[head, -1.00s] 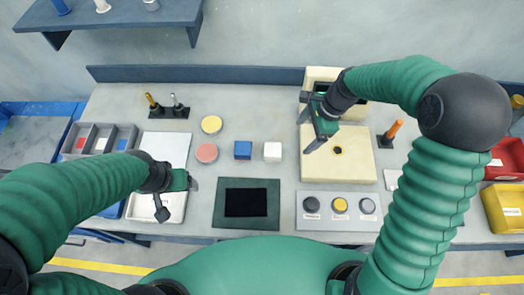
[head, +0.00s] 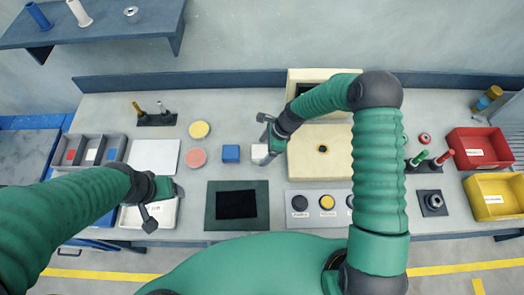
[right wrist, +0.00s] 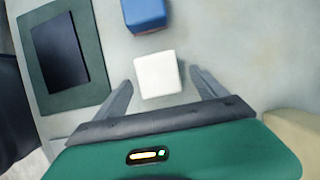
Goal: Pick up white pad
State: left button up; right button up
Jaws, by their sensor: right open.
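The white pad (head: 259,152) is a small white block on the bench, right of a blue block (head: 231,153). In the right wrist view the white pad (right wrist: 157,75) lies between the two spread fingers of my right gripper (right wrist: 162,80), with a gap on each side. In the head view my right gripper (head: 263,139) is at the white pad and partly covers it. It is open and holds nothing. My left gripper (head: 165,206) is over a white tray at the left front, its fingers spread and nothing between them.
A black screen in a dark green frame (head: 210,217) lies in front of the blocks. A cream fixture (head: 335,165) and a button panel (head: 318,222) stand to the right.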

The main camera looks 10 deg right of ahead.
jog(key=shift+a+f, duration=0.3)
jog(key=shift+f, duration=0.3)
jog(key=shift+w+a+f, duration=0.1)
jog(key=shift+a+f, duration=0.15)
jog(key=shift+a, duration=0.6)
jog(key=shift+c, duration=3.5)
jog(key=shift+d, duration=0.55)
jog(key=c, duration=0.8)
pick_arm(q)
jog(key=shift+a+r, duration=0.2)
jog(key=shift+a, duration=0.1)
jog(key=shift+s+a, duration=0.1)
pick_arm(e)
jog(key=shift+a, duration=0.15)
